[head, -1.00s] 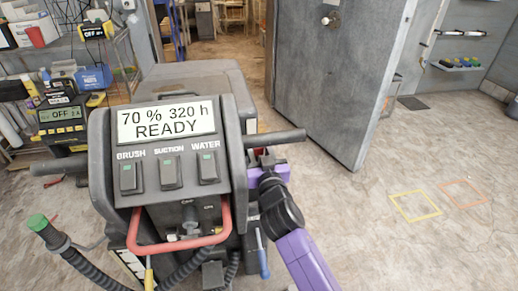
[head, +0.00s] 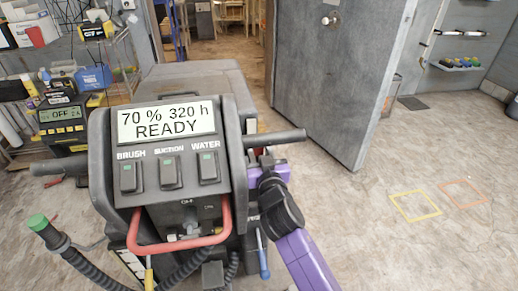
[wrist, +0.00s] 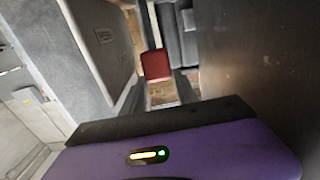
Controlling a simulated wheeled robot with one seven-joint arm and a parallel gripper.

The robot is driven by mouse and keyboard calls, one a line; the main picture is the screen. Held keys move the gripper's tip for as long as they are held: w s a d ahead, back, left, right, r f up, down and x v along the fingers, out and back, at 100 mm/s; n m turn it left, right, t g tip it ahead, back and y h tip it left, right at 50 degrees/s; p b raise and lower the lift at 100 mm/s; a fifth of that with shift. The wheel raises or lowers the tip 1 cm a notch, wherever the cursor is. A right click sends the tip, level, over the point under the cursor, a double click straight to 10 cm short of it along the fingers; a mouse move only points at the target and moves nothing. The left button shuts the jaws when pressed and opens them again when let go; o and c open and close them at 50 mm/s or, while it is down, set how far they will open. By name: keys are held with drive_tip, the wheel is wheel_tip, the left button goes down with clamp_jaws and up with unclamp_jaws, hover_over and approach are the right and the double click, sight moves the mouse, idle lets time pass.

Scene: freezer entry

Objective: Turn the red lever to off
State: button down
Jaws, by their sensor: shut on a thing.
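A red U-shaped bar (head: 180,246) sits low on the front of the grey floor machine (head: 170,95), under its switches. I cannot tell whether it is the lever. My purple gripper (head: 266,172) is at the right side of the console, just below the black side handle (head: 277,138) and apart from the red bar. The wrist view shows my gripper's purple body (wrist: 165,150) along the bottom. A small red block (wrist: 156,65) lies ahead of it; I cannot tell what it belongs to.
A grey door (head: 325,75) stands open behind my gripper. A shelf with tools (head: 75,85) is at the left. Hoses and a green-capped grip (head: 38,222) are at the lower left. The floor (head: 430,160) at the right is clear, with yellow and orange marked squares.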

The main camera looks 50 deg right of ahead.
drive_tip(key=shift+r, duration=0.1)
drive_tip(key=w+r+g+p, duration=0.1)
drive_tip(key=p, duration=0.3)
drive_tip(key=shift+d+y+p, duration=0.3)
drive_tip(key=shift+d+p, duration=0.05)
drive_tip(key=shift+p, duration=0.05)
drive_tip(key=shift+w+d+p, duration=0.1)
drive_tip(key=shift+w+p, duration=0.1)
drive_tip(key=shift+p, duration=0.15)
drive_tip(key=shift+w+d+f+b, duration=0.2)
drive_tip(key=shift+w+d+b, duration=0.25)
drive_tip(key=shift+w, duration=0.15)
drive_tip(key=shift+r, duration=0.15)
drive_tip(key=c, duration=0.9)
unclamp_jaws()
